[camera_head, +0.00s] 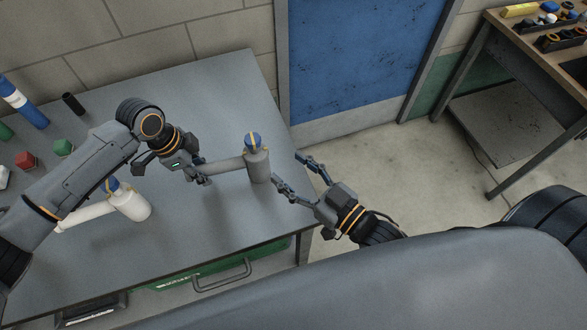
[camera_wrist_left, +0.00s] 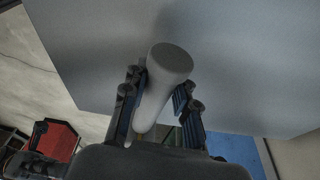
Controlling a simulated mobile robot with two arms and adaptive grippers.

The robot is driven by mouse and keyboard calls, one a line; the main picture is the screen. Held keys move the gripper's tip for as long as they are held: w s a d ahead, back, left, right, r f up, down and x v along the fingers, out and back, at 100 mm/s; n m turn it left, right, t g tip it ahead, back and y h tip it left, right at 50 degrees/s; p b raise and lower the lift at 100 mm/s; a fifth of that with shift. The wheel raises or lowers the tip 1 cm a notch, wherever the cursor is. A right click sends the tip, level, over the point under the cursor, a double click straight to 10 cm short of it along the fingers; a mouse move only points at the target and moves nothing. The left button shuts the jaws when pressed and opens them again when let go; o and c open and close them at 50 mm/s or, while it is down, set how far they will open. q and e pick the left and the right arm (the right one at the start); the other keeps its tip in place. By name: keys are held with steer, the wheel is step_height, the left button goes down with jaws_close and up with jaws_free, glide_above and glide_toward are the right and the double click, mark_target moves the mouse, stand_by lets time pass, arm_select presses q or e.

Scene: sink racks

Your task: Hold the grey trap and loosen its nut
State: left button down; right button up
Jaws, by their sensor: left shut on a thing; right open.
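The grey trap (camera_head: 258,168) stands upright near the right edge of the grey table, with its side pipe (camera_head: 224,166) pointing left. A blue nut (camera_head: 253,141) with a yellow stripe sits on its top. My left gripper (camera_head: 203,171) is shut on the side pipe near its left end. In the left wrist view the pipe (camera_wrist_left: 170,62) lies between the two fingers; the nut is hidden there. My right gripper (camera_head: 289,169) is open and empty, just right of the trap's body and apart from the nut.
Red (camera_head: 26,160) and green (camera_head: 63,147) pieces and a black cylinder (camera_head: 73,104) stand at the far left. A wooden bench (camera_head: 531,48) stands far right. The table's back is clear.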

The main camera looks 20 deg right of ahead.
arm_select(q)
steer(key=c, duration=1)
jaws_free()
steer(key=shift+o, duration=0.2)
steer(key=shift+r, duration=0.1)
steer(key=v, duration=1.2)
steer(key=shift+w, duration=0.1)
